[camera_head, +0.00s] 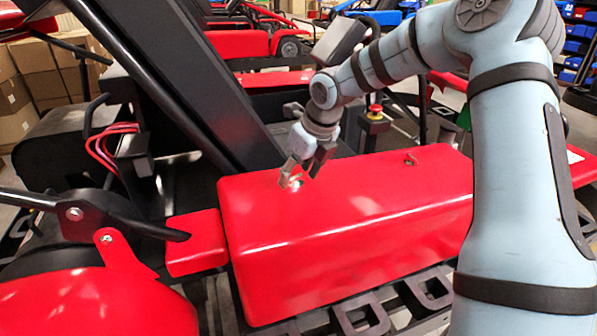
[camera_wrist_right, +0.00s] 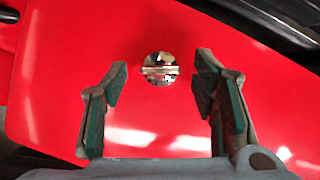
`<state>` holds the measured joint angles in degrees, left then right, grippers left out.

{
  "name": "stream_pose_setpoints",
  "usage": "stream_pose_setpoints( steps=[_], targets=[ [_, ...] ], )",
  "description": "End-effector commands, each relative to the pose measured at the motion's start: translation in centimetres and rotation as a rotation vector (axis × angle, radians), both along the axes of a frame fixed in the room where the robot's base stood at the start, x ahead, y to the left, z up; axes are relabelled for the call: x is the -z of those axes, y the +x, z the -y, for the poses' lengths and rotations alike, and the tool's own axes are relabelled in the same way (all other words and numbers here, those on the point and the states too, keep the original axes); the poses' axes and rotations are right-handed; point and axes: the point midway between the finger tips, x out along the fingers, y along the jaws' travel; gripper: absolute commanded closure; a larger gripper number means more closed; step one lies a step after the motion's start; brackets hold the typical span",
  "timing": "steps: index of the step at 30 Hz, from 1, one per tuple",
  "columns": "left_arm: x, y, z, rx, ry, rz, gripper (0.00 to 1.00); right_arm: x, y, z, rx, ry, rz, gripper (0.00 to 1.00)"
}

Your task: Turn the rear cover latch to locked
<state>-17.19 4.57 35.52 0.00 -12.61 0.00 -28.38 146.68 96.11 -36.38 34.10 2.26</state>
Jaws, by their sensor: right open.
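The red cover (camera_head: 345,220) is a long glossy box on the kart. In the right wrist view, a round metal latch (camera_wrist_right: 160,69) is set in the red cover (camera_wrist_right: 60,80), with a bar across its face running left to right. My right gripper (camera_head: 298,177) is over the left part of the cover's top. In the wrist view, its open fingers (camera_wrist_right: 161,82) stand on either side of the latch, with gaps. The head view mostly hides this latch behind the fingers. A second small latch (camera_head: 411,160) shows farther right on the cover. My left gripper is out of view.
A black slanted bar (camera_head: 165,80) rises left of the cover. A red emergency-stop button (camera_head: 375,112) stands behind it. Red cables (camera_head: 108,145) hang at the left. Cardboard boxes (camera_head: 40,75) are stacked at the back left. The cover's front top is clear.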

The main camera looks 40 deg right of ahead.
Motion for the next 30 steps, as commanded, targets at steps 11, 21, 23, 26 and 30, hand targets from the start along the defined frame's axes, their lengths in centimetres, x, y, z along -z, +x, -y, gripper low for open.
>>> stream_pose_setpoints(
  steps=[11, 21, 23, 26, 30],
  targets=[
    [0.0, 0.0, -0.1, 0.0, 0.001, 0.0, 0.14, -5.9, -2.3, 0.1, 0.0, 0.0, 0.007, 0.47],
    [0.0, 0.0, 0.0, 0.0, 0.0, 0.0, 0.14, -11.1, -4.6, 0.2, 0.0, 0.0, 0.001, 0.47],
    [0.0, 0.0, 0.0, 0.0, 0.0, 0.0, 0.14, -11.1, -4.6, 0.2, 0.0, 0.001, 0.0, 0.47],
    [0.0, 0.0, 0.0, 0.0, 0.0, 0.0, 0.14, -11.1, -4.6, 0.2, 0.0, 0.001, 0.0, 0.47],
    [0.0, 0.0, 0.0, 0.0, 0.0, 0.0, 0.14, -11.1, -4.6, 0.2, 0.0, 0.001, 0.0, 0.64]
  ],
)
